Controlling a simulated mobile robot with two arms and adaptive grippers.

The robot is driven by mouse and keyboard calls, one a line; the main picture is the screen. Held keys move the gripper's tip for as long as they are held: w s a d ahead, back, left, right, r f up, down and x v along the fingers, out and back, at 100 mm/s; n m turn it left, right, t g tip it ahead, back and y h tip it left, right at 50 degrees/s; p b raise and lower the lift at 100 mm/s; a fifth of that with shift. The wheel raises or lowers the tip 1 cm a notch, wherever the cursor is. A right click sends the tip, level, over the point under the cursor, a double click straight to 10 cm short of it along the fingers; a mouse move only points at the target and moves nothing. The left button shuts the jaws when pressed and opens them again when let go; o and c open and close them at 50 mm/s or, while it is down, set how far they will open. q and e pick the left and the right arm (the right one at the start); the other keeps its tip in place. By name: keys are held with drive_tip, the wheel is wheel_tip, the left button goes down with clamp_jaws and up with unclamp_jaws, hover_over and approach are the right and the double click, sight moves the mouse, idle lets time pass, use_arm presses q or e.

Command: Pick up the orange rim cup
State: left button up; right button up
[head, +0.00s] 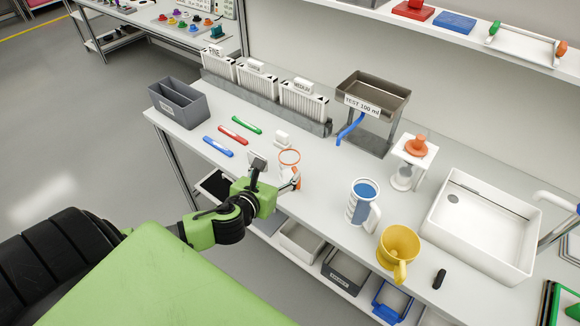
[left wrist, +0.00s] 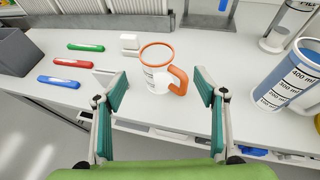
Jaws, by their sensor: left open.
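The orange rim cup (left wrist: 156,72) stands upright on the white worktop, with a white marked body, an orange rim and an orange handle toward the right. In the head view its rim (head: 289,157) shows just beyond my left gripper, which hides part of the cup. My left gripper (left wrist: 160,92) is open, with its teal finger pads on either side of the cup in the picture and apart from it. The left gripper also shows in the head view (head: 274,176) at the front edge of the worktop. My right gripper is not in view.
A blue-filled measuring jug (head: 361,203) and a yellow cup (head: 398,250) stand to the right. Green, red (head: 233,135) and blue markers lie to the left. A small white block (head: 282,138) is behind the cup. A white sink basin (head: 483,222) is at the far right.

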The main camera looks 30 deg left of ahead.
sight(287, 160)
use_arm(q)
drive_tip(key=x, duration=0.5)
drive_tip(key=shift+w+a+f, duration=0.1)
drive_tip(key=shift+w, duration=0.05)
drive_tip(key=shift+w+a+f+p, duration=0.1)
drive_tip(key=shift+w+a+p, duration=0.1)
drive_tip(key=shift+w+p, duration=0.25)
drive_tip(key=shift+x, duration=2.2)
drive_tip(key=shift+s+a, duration=0.1)
drive_tip(key=c, duration=1.2)
